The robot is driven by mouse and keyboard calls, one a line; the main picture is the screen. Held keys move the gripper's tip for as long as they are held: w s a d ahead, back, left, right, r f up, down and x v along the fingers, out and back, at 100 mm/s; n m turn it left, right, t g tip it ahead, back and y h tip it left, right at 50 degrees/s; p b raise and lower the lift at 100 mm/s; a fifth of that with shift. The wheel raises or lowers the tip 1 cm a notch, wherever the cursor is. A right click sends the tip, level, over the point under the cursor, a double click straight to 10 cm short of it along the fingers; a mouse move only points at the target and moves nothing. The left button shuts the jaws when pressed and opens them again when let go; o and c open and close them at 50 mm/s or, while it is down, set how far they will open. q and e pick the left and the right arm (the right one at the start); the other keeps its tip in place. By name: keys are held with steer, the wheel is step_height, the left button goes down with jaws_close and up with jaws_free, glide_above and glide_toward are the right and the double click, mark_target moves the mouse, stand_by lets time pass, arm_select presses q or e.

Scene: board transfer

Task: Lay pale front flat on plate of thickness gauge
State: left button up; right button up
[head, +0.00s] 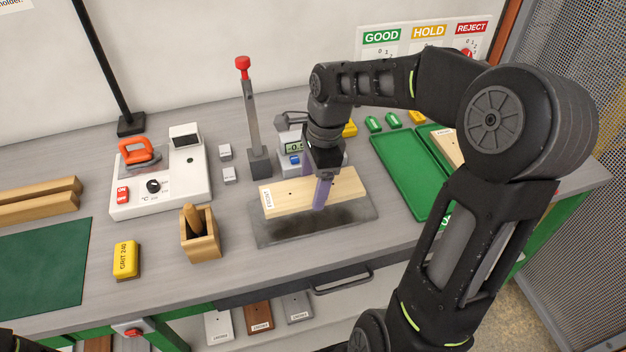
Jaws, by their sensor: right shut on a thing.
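The pale front (346,186) is a light wooden board with a white label at its left end. It is level over the back part of the dark grey plate (310,232) of the thickness gauge (289,146). I cannot tell whether the board touches the plate or is just above it. My right gripper (314,190) points down and is shut on the board near its middle, with one finger on the near side. The gripper partly hides the gauge and its display. My left gripper is not in view.
A hot plate device (180,185) and a wooden box (201,246) stand to the left. A lever with a red knob (242,66) stands behind the board. A green tray (405,172) lies to the right. The bench is clear in front of the plate.

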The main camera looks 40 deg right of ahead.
steer(key=shift+f+b, duration=1.45)
steer(key=shift+f, duration=0.95)
steer(key=shift+f+b, duration=0.35)
steer(key=o, duration=1.7)
steer(key=shift+c, duration=0.2)
steer(key=shift+s+d+r+b, duration=0.1)
steer(key=shift+d+r, duration=0.1)
steer(key=shift+r, duration=1.1)
steer(key=shift+d+r+b, duration=0.1)
steer(key=shift+d+r, duration=0.05)
steer(key=shift+r, duration=1.15)
steer(key=shift+s+d+r+b, duration=0.1)
steer(key=shift+d+r, duration=0.1)
steer(key=shift+r, duration=1.1)
